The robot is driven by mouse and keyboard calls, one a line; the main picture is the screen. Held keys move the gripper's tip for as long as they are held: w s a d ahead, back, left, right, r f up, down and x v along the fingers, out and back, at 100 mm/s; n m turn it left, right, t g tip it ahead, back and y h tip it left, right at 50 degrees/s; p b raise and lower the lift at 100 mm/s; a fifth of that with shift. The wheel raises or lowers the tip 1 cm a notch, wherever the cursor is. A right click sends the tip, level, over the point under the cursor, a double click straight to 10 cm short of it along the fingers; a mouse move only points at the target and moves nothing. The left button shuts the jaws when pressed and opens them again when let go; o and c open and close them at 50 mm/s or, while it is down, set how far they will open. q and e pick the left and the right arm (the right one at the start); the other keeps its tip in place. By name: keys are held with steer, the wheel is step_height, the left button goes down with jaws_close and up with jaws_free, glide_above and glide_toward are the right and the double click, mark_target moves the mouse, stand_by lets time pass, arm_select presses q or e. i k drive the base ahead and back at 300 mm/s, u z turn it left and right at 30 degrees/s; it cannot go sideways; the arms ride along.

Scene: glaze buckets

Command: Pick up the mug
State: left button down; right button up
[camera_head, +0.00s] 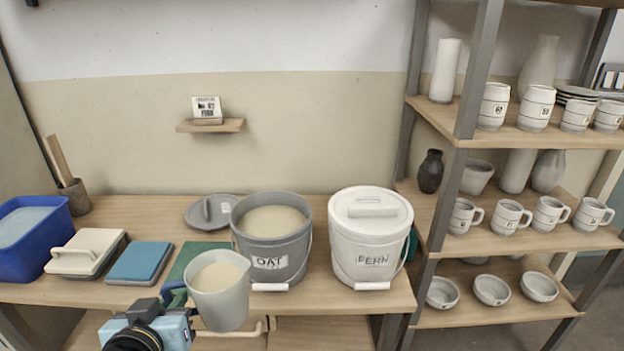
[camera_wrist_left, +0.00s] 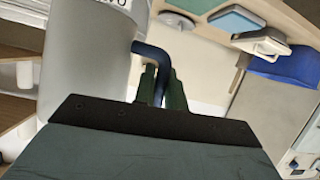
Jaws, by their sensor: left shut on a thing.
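The mug (camera_head: 223,306) is a tall pale grey vessel with a blue handle, full of cream-coloured liquid. In the head view it is upright at the lower middle, in front of the table's front edge. My left gripper (camera_head: 177,295) comes from the lower left and is shut on the handle. In the left wrist view the mug (camera_wrist_left: 85,65) fills the left side, and the two dark green fingers of my left gripper (camera_wrist_left: 161,88) close on the blue handle (camera_wrist_left: 152,53). The mug's underside is hidden in the head view. My right gripper is not in view.
Behind the mug stand an open grey OAT bucket (camera_head: 275,248) of cream liquid and a lidded white FERN bucket (camera_head: 368,235). A blue tub (camera_head: 55,220) and lidded trays (camera_head: 88,252) are at the left. A shelf rack (camera_head: 455,200) with mugs and bowls stands right.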

mark_target(589, 213)
steer(key=z, duration=0.5)
steer(key=k, duration=0.55)
steer(key=z, duration=1.05)
steer(key=i, duration=1.15)
steer(key=z, duration=1.55)
steer(key=i, duration=1.2)
steer(key=u, duration=0.65)
